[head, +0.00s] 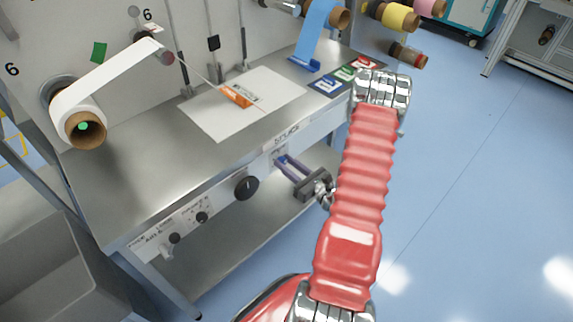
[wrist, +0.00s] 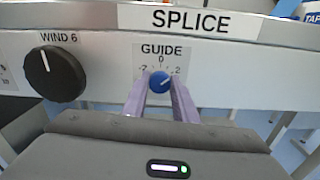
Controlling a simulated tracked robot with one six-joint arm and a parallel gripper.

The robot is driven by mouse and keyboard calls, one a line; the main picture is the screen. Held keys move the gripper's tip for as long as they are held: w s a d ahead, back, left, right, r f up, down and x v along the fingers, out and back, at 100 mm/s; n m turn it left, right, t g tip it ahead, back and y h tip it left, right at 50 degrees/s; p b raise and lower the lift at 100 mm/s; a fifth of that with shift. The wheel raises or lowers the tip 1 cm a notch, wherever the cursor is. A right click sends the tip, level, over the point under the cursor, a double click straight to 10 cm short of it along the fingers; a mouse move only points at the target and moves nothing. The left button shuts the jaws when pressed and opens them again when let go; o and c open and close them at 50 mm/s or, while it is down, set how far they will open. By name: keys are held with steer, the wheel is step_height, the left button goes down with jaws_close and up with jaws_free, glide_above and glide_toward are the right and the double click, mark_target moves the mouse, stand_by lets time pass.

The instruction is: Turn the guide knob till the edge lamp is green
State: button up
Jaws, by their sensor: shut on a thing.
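The guide knob (wrist: 160,82) is small and blue, under a GUIDE label with a scale marked 0 at the top. Its pale pointer line appears to lean up and right, towards the 2 side. My gripper (wrist: 160,90) has its two purple fingers on either side of the knob, shut on it. In the head view my gripper (head: 286,163) reaches the front panel below the SPLICE label; the knob is too small to make out there. I cannot identify the edge lamp for certain; a green dot (head: 84,126) shows in the core of the white roll.
A larger black WIND 6 knob (wrist: 55,74) is left of the guide knob. The steel table (head: 130,165) carries a white sheet (head: 215,117) with an orange tool (head: 237,96), and coloured cards (head: 345,73) at right. White web runs from a roll (head: 78,105). Floor right of my arm is clear.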

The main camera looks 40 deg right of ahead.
steer(key=shift+m, duration=1)
steer(key=o, duration=1)
steer(key=shift+o, duration=0.2)
steer(key=shift+s+d, duration=0.1)
steer(key=shift+s, duration=0.05)
steer(key=s, duration=1.3)
steer(key=shift+s+d, duration=0.15)
steer(key=shift+s, duration=0.1)
steer(key=shift+f, duration=0.1)
